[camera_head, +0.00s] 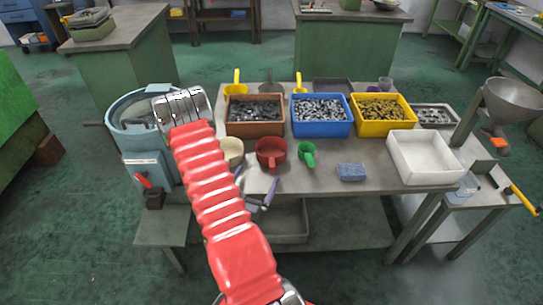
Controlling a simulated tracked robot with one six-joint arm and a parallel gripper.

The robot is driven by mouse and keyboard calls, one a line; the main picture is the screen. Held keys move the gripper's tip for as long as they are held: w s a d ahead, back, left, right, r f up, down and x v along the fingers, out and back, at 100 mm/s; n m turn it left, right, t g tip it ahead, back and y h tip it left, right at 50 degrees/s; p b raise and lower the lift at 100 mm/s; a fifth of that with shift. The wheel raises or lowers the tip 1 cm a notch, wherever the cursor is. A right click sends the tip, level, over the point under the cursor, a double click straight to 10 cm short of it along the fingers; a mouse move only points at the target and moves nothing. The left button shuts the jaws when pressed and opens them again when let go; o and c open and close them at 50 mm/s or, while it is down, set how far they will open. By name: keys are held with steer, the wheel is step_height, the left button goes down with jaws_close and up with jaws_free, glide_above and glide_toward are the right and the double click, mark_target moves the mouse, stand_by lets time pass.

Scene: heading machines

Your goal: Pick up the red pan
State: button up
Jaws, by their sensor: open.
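The red pan (271,154) stands on the near part of the grey workbench (325,178), between a cream pan (231,151) and a green scoop (307,153). My red arm reaches up from the bottom of the picture. My gripper (180,103) is at its far end, up and to the left of the red pan and apart from it. It is open, and I see nothing held in it. My arm covers part of the cream pan and the bench's left side, but the red pan is in clear view.
Brown (254,129), blue (321,130) and yellow (385,129) bins of small parts line the bench behind the pan. A blue sponge (352,172) and a white tray (424,166) are to the right. A round feeder machine (131,128) stands at the left.

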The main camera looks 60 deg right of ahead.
mark_target(265, 159)
steer(key=shift+w+d, duration=0.15)
steer(key=shift+d, duration=1.4)
steer(key=shift+w+d, duration=0.1)
steer(key=shift+d, duration=1.4)
steer(key=shift+w+d+r, duration=0.1)
steer(key=shift+w+d, duration=0.1)
steer(key=shift+d, duration=1.1)
steer(key=shift+w+d+r, duration=0.1)
steer(key=shift+w+d, duration=0.05)
steer(key=shift+d, duration=1.15)
steer(key=c, duration=0.9)
steer(key=shift+r, duration=0.15)
